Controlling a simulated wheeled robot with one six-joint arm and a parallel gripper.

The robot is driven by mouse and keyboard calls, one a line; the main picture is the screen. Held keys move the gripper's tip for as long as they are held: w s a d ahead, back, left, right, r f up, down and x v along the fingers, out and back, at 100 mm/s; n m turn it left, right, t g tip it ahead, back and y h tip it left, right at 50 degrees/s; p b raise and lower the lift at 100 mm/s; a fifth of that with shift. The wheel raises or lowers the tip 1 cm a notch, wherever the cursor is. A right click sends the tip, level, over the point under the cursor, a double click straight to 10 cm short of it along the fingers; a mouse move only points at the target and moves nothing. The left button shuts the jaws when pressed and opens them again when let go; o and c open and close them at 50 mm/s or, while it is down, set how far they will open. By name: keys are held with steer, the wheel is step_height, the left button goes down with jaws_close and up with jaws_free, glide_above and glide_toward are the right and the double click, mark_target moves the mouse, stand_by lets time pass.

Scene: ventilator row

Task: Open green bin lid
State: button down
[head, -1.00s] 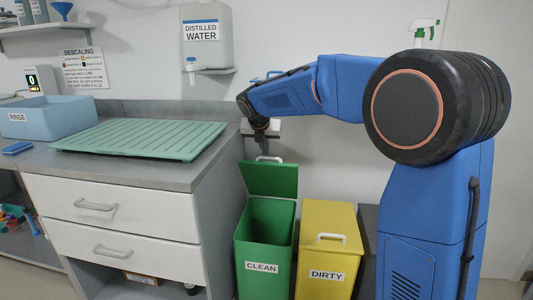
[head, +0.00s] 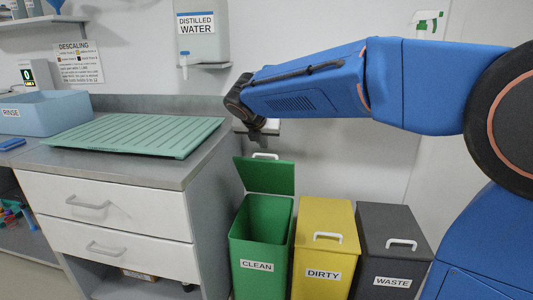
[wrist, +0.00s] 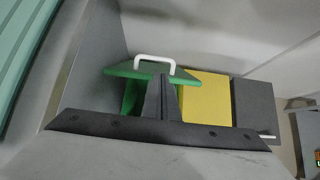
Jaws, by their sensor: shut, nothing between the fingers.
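The green bin (head: 261,240), labelled CLEAN, stands on the floor beside the cabinet. Its lid (head: 266,176) is raised and leans back, with the white handle (head: 265,156) at its top edge, and the bin's mouth is uncovered. The lid (wrist: 125,72) and its white handle also show in the wrist view, partly hidden behind my fingers. My gripper (head: 257,138) is above the raised lid, with its fingers pointing down. In the wrist view the fingers (wrist: 161,97) are together and hold nothing. I cannot tell whether they touch the lid.
A yellow bin (head: 326,240) labelled DIRTY and a dark grey bin (head: 392,245) labelled WASTE stand to the right, lids closed. The cabinet (head: 115,215) with a green ribbed drainer (head: 135,135) is close on the left.

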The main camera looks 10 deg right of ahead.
steer(key=x, duration=1)
steer(key=shift+s+f, duration=0.25)
steer(key=shift+s, duration=0.05)
steer(key=shift+d, duration=0.1)
steer(key=shift+w+d+r, duration=0.2)
steer(key=shift+w+r, duration=0.1)
steer(key=shift+w, duration=0.25)
steer(key=shift+w+d+r, duration=0.25)
steer(key=shift+w+r, duration=0.1)
steer(key=shift+w, duration=0.25)
steer(key=shift+w+d+r, duration=0.2)
steer(key=shift+w+r, duration=0.1)
steer(key=shift+w, duration=0.25)
